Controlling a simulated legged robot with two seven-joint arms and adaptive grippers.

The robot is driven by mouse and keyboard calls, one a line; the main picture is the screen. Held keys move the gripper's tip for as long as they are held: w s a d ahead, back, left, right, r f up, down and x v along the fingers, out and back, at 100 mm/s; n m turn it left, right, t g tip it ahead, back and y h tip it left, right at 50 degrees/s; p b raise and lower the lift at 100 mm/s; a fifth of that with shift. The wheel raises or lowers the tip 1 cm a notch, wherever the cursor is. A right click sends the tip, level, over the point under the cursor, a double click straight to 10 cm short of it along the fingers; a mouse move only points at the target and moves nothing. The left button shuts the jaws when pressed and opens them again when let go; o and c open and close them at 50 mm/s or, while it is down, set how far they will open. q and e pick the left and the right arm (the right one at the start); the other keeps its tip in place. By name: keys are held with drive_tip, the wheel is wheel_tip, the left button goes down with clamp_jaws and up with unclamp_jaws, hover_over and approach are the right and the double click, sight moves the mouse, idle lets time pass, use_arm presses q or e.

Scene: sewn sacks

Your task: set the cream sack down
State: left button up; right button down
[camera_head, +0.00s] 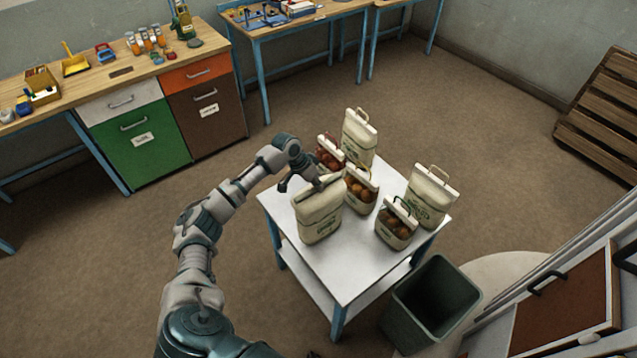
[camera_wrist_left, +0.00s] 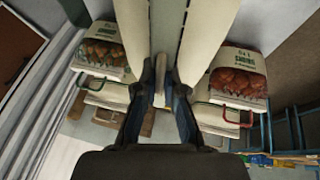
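A cream sack (camera_head: 320,213) with green print is upright at the left front of the white table (camera_head: 345,285). I cannot tell whether its base touches the tabletop. My left gripper (camera_head: 318,184) is at the top of this sack. In the left wrist view my left gripper (camera_wrist_left: 161,78) has its fingers close together on the sack's handle, with the cream sack (camera_wrist_left: 207,35) filling the upper middle. My right gripper is not in view.
Other cream sacks stand at the table's back (camera_head: 357,137) and right (camera_head: 430,197). Mesh-front sacks stand at the back left (camera_head: 329,153), in the middle (camera_head: 361,189) and at the right front (camera_head: 397,223). A dark green bin (camera_head: 432,300) is beside the table. The tabletop's front part is clear.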

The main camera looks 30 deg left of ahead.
use_arm(q)
drive_tip(key=o, duration=0.4)
drive_tip(key=shift+s+a+f, duration=0.1)
drive_tip(key=shift+f, duration=0.15)
drive_tip(key=shift+c, duration=0.2)
drive_tip(key=shift+r, duration=0.2)
drive_tip(key=b+v, duration=0.1)
drive_tip(key=v, duration=1)
drive_tip(key=shift+r, duration=0.35)
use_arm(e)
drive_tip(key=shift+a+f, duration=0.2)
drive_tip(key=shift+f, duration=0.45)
use_arm(q)
drive_tip(key=shift+a, duration=0.1)
